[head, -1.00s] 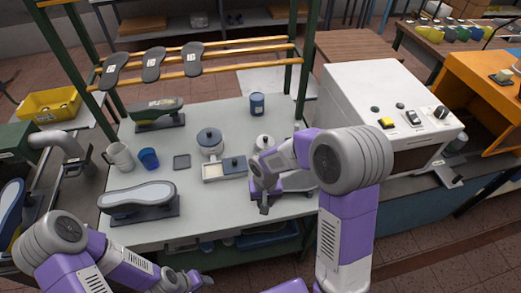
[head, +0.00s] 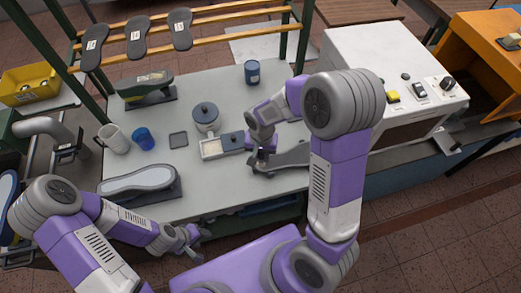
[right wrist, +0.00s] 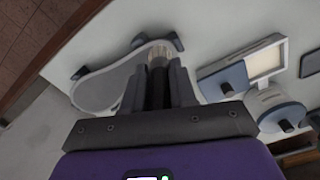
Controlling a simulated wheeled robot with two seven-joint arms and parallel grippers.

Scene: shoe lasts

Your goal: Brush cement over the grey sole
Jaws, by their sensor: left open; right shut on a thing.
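A grey sole (head: 290,156) lies at the table's right front, partly hidden by my right gripper (head: 260,158). In the right wrist view the sole (right wrist: 108,84) has a paler rim and dark blue pieces at its edge. My right gripper (right wrist: 160,88) is shut on a brush with pale bristles (right wrist: 159,54). The bristles are over the sole's wide end; I cannot tell whether they touch. A tray (head: 212,149) with a pale filling, likely the cement, stands left of the gripper and also shows in the wrist view (right wrist: 264,62). My left gripper (head: 188,243) is open and empty at the table's front.
A lidded pot (head: 206,117) stands behind the tray. Another last with a sole (head: 138,180) is at the left front. A blue cup (head: 143,139), a white mug (head: 113,138) and a blue can (head: 252,72) stand on the table. A white machine (head: 365,65) is at right.

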